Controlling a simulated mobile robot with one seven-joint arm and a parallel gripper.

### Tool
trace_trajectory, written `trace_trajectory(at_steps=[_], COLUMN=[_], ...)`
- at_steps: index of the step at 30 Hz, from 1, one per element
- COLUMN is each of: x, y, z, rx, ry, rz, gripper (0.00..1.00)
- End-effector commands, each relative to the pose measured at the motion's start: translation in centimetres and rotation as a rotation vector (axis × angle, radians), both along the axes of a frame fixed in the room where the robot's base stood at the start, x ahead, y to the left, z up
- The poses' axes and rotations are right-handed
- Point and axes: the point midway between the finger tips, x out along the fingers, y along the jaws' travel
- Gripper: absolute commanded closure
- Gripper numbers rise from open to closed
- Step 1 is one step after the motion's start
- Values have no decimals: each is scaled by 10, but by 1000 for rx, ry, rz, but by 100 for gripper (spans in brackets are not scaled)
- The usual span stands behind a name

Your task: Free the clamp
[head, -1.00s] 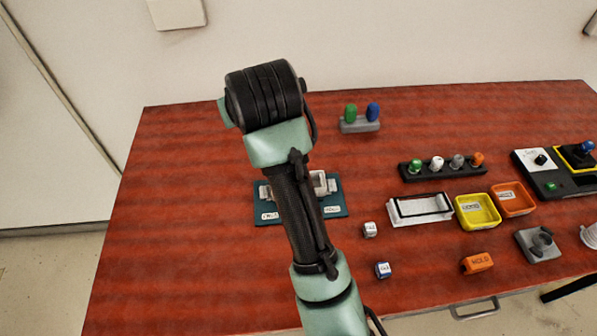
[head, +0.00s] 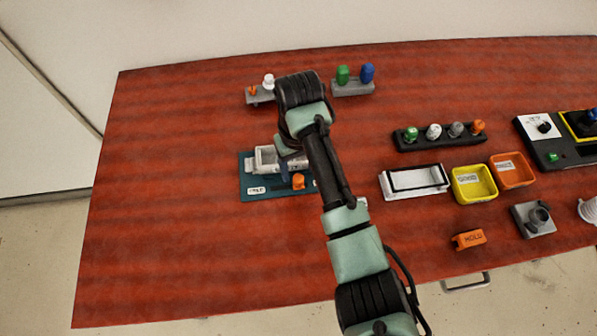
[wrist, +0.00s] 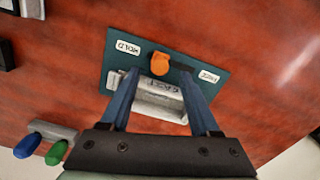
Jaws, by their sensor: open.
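An orange knob (wrist: 160,64) sits on the plate between the labels, beside the block. In the head view the plate (head: 247,190), the block (head: 266,157) and the knob (head: 298,181) show left of centre, partly hidden by my arm. My gripper (wrist: 160,74) is open over the plate, its two blue fingers on either side of the block and knob in the wrist view. I cannot tell whether the fingers touch anything. In the head view my gripper (head: 291,158) is mostly hidden.
Two grey peg holders stand behind, one with green and blue pegs (head: 354,85), one with a white peg (head: 268,81). To the right are a black peg rack (head: 440,143), a white tray (head: 386,185), yellow (head: 474,201) and orange bins (head: 531,181). The table's left is clear.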

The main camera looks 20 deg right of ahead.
Motion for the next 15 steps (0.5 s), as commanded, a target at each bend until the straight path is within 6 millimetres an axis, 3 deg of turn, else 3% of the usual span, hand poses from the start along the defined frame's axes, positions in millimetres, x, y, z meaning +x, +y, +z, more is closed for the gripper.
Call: trace_trajectory(at_steps=[6, 15], x=[0, 0], y=[0, 0], z=[-27, -33], rx=[0, 0], ry=[1, -1], rz=[0, 0], gripper=[38, 38])
